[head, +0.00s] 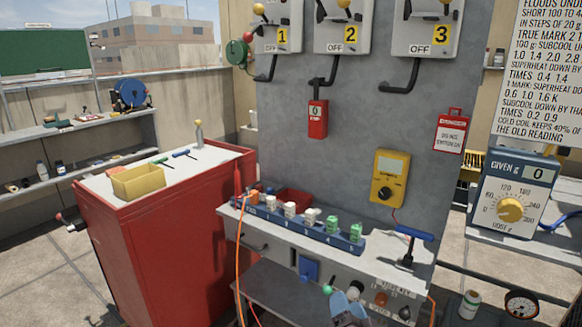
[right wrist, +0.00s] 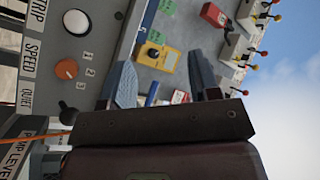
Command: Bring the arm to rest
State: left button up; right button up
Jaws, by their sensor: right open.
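My right gripper (head: 346,305) is low at the bottom of the head view, in front of the grey console (head: 390,265). In the right wrist view its two blue-grey fingers (right wrist: 164,72) stand well apart, with nothing held between them. The background beyond them includes the yellow meter (right wrist: 160,57) and red tags. Most of the right arm is out of the head view. My left arm and gripper do not show.
A console shelf carries a blue rack (head: 300,229) with several small blocks and a blue T-handle (head: 412,235). Knobs and an orange cable (head: 239,262) are near the gripper. A red cabinet (head: 160,235) stands left; a blue dial box (head: 515,195) stands right.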

pick_arm(q)
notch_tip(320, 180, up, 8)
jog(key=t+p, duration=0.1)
jog(key=p, duration=0.6)
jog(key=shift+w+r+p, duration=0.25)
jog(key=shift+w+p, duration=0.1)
pick_arm(e)
jog(key=s+d+f+n+g, duration=0.2)
jog(key=s+d, duration=0.3)
jog(key=s, duration=0.7)
jog(key=s+d+f+n+g+h, duration=0.1)
jog(key=s+d+n+g, duration=0.3)
jog(key=s, duration=0.7)
jog(key=s+d+f+n+g, duration=0.2)
jog(key=s+d, duration=0.4)
jog(key=s, duration=0.6)
notch_tip(320, 180, down, 2)
jog(key=shift+s+n+g+h, duration=0.35)
jog(key=shift+n+g+h, duration=0.05)
jog(key=shift+n, duration=0.3)
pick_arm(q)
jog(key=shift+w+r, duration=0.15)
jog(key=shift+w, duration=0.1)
